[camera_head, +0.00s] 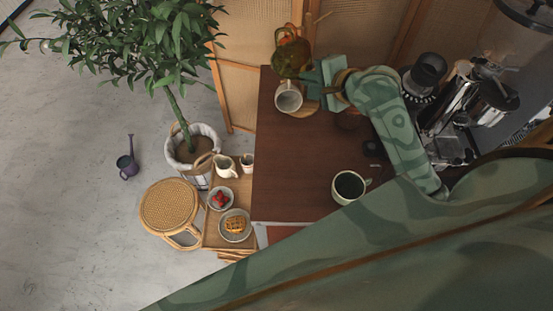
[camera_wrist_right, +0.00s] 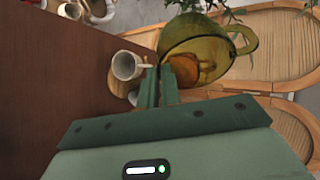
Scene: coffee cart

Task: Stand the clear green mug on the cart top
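The clear green mug (camera_head: 290,56) is at the back edge of the cart top (camera_head: 285,160), at the tip of my right gripper (camera_head: 322,78). In the right wrist view the mug (camera_wrist_right: 222,42) is see-through olive, tilted, with its handle to the right. The two fingers (camera_wrist_right: 159,88) are close together with the mug's near wall pinched at their tips. The mug appears held up in the air, beyond the dark wooden edge. Something orange shows through its wall. My left gripper is not in view.
A white cup (camera_head: 288,97) on a round wooden board (camera_head: 306,107) stands close to the mug. A cup of dark coffee (camera_head: 349,186) stands near the front. Coffee machines (camera_head: 465,100) fill the right. The cart's left middle is clear. A potted plant (camera_head: 178,110) stands left.

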